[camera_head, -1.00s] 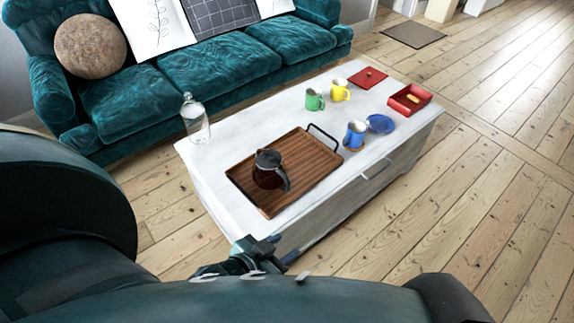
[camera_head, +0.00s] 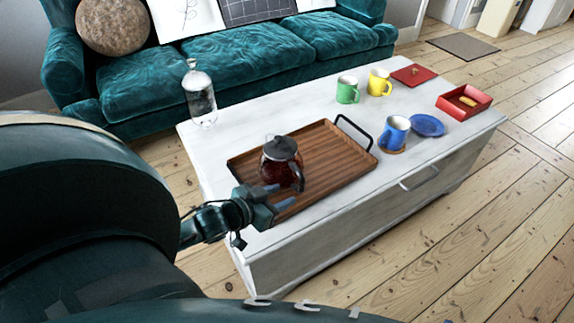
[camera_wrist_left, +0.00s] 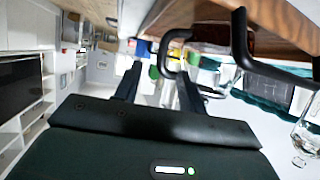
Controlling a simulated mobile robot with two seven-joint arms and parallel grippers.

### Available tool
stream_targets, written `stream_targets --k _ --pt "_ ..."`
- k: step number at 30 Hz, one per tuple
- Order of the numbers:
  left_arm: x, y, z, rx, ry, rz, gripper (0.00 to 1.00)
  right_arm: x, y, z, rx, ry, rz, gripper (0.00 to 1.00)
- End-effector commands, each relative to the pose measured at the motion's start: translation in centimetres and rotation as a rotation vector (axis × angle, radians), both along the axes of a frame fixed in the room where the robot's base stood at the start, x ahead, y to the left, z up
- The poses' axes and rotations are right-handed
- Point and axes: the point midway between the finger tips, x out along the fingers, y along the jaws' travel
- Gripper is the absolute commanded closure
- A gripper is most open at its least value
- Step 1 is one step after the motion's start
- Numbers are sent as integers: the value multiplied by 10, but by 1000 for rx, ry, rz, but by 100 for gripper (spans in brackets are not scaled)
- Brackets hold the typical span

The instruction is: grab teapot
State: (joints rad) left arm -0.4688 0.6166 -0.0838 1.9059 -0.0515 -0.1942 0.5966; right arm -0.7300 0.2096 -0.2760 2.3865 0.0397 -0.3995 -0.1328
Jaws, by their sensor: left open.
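The teapot (camera_head: 281,168) is a dark glass pot with a black lid and handle. It stands upright on the wooden tray (camera_head: 330,150), near its left end. My left gripper (camera_head: 281,197) is open and empty at the tray's near edge, just in front of the teapot in the head view. I cannot tell whether it touches the teapot. My right gripper is not in view.
The white table (camera_head: 330,225) also holds a glass bottle (camera_head: 200,98), a green mug (camera_head: 347,90), a yellow mug (camera_head: 379,82), a blue mug (camera_head: 394,132), a blue plate (camera_head: 428,125) and a red box (camera_head: 464,102). A teal sofa (camera_head: 215,72) stands behind.

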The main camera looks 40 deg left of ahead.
Motion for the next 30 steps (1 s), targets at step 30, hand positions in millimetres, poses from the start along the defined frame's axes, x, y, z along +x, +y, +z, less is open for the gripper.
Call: stream_targets --k 30 --pt "89 -10 -36 0 2 -1 59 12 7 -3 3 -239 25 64"
